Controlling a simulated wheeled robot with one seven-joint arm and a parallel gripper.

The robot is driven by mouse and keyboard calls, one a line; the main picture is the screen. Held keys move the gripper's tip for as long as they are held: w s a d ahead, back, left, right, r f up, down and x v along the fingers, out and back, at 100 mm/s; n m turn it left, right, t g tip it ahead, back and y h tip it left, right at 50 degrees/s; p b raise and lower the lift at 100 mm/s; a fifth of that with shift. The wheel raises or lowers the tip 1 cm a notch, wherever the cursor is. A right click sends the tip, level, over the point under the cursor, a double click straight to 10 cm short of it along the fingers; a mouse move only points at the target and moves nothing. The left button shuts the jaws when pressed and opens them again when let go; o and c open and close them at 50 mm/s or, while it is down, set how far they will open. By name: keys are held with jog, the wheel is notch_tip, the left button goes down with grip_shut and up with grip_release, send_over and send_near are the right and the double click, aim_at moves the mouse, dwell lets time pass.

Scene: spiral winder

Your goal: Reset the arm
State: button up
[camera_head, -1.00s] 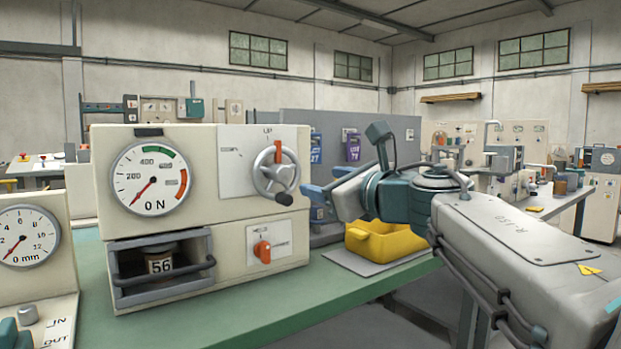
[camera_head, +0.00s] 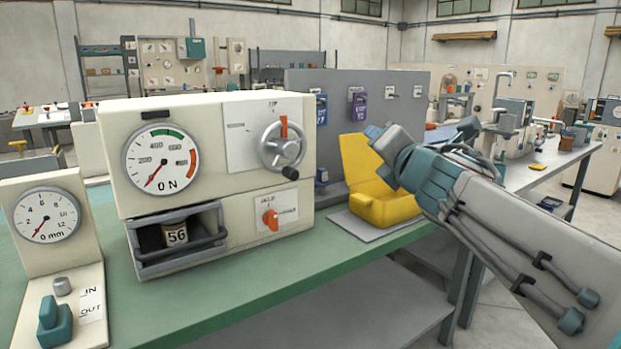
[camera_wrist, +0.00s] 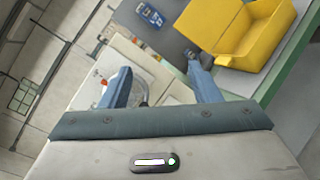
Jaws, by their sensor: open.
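My gripper (camera_wrist: 160,90) shows in the wrist view with its two blue fingers spread apart and nothing between them. In the head view my arm reaches in from the right, and its end is beside the open yellow case; the fingers are mostly hidden there. The cream winder machine (camera_head: 215,175) stands on the green bench, left of my arm. It has a force dial (camera_head: 161,161) with its needle near 0 N, a handwheel (camera_head: 282,146) and an orange-red knob (camera_head: 271,219). A block marked 56 (camera_head: 176,234) sits in its grey drawer.
The yellow case (camera_head: 385,207) stands lid-up on a grey mat on the green bench (camera_head: 240,283). A cream gauge (camera_head: 47,216) reading near 0 mm stands at the left. A grey panel (camera_head: 405,112) with hanging blue and purple items rises behind. The bench front is clear.

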jog(key=s+d+f+m+g+h+p, duration=0.25)
jog(key=d+m+g+h+p, duration=0.35)
jog(key=m, duration=0.6)
jog(key=s+a+f+m+g+y+p, duration=0.2)
jog(key=s+f+m+g+p, duration=0.2)
jog(key=s+m, duration=0.4)
jog(key=s+a+f+m+g+y+p, duration=0.1)
jog(key=s+f+m+g+p, duration=0.3)
jog(key=s+m+p, duration=0.4)
jog(key=s+a+f+p, duration=0.1)
jog(key=s, duration=0.3)
jog(key=shift+s+a+f+m+g+y, duration=0.15)
jog(key=shift+a+f+m+g+y, duration=0.1)
jog(key=shift+f+m+g+y, duration=0.15)
jog(key=shift+r, duration=0.1)
